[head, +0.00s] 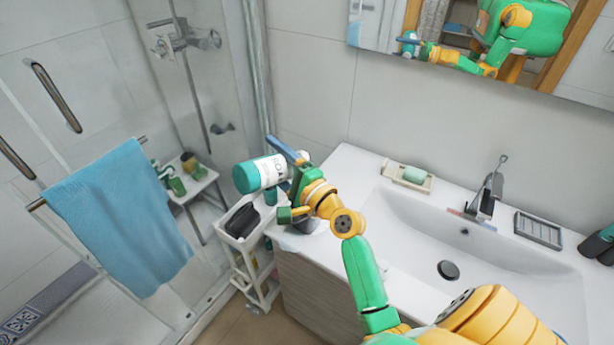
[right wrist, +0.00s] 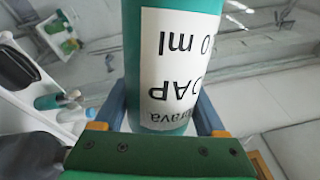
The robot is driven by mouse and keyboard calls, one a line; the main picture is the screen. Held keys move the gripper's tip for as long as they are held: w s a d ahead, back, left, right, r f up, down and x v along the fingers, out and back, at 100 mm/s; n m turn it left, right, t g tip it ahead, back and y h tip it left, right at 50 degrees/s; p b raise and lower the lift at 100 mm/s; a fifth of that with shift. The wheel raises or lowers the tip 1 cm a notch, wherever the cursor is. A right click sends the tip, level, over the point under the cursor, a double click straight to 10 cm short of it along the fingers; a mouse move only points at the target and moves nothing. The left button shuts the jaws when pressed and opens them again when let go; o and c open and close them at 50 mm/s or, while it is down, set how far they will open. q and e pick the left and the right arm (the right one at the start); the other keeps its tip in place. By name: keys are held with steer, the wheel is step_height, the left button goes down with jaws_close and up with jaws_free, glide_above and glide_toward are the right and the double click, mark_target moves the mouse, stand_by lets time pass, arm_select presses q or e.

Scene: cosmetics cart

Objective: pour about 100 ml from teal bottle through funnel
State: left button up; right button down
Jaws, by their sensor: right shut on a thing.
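The teal bottle (head: 258,175) with a white label is held in the air above the cart side of the counter. It lies almost on its side, its base end to the left. My right gripper (head: 285,170) is shut on it. In the right wrist view the bottle (right wrist: 175,60) fills the middle between the blue fingers, its label upside down. The bottle's mouth is hidden by the gripper. I cannot make out a funnel; the counter corner below is partly covered by my arm. My left gripper is not in view.
A white cart (head: 236,240) with a black item (head: 242,221) stands left of the sink counter (head: 345,160). A soap dish (head: 408,176) and faucet (head: 487,195) are at the back. A blue towel (head: 120,220) hangs left. The basin is clear.

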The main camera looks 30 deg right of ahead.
steer(key=shift+w+d+r+m+h, duration=0.15)
steer(key=shift+d+r+m, duration=0.25)
steer(key=shift+m, duration=0.65)
steer(key=shift+s+d+r+m+h, duration=0.2)
steer(key=shift+r+m, duration=0.25)
steer(key=shift+m, duration=0.6)
stand_by(1.6)
